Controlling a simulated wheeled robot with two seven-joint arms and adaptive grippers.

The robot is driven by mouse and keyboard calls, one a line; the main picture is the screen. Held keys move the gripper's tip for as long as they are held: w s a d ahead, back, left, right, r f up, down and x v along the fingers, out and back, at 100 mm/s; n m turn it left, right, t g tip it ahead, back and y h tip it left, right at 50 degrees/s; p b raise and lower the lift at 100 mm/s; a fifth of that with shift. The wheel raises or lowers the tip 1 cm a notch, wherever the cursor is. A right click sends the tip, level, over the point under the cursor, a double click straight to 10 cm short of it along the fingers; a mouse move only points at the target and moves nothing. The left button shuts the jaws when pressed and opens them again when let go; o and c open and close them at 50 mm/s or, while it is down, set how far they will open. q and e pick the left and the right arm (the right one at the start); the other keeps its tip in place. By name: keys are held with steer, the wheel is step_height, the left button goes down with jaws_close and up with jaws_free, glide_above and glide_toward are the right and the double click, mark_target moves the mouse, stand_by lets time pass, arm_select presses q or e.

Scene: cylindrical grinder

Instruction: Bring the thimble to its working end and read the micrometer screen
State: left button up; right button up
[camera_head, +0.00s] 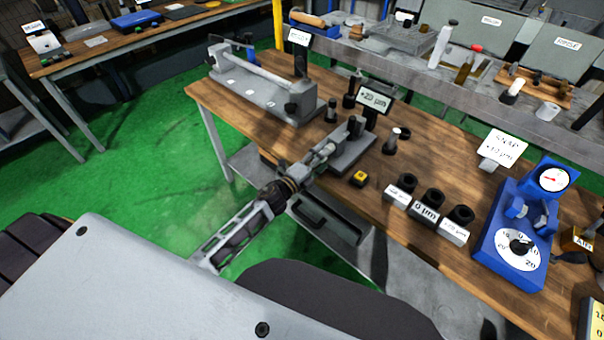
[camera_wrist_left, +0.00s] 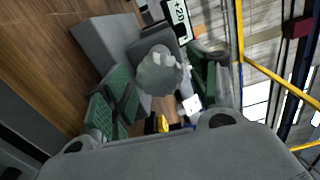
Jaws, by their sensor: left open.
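The micrometer (camera_head: 350,148) is a grey bench unit at the near edge of the wooden table. Its screen (camera_head: 375,101) stands behind it and reads what looks like +20 µm; part of it also shows, turned, in the left wrist view (camera_wrist_left: 178,18). The light grey round thimble (camera_wrist_left: 160,74) faces the left wrist camera. My left gripper (camera_head: 312,166) is at the thimble's end of the micrometer. In the left wrist view its green-padded fingers (camera_wrist_left: 158,95) are open, one on each side of the thimble. Whether a pad touches it, I cannot tell. My right gripper is not in view.
A yellow-topped button (camera_head: 360,178) and several labelled black-and-grey ring blocks (camera_head: 429,205) stand right of the micrometer. A blue dial gauge (camera_head: 515,240) is farther right. A grey bench fixture (camera_head: 262,88) stands behind left.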

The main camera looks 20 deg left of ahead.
arm_select(q)
steer(key=v, duration=1.1)
steer(key=shift+s, duration=0.2)
stand_by(0.4)
steer(key=shift+a+n, duration=0.1)
steer(key=shift+n, duration=0.3)
stand_by(1.0)
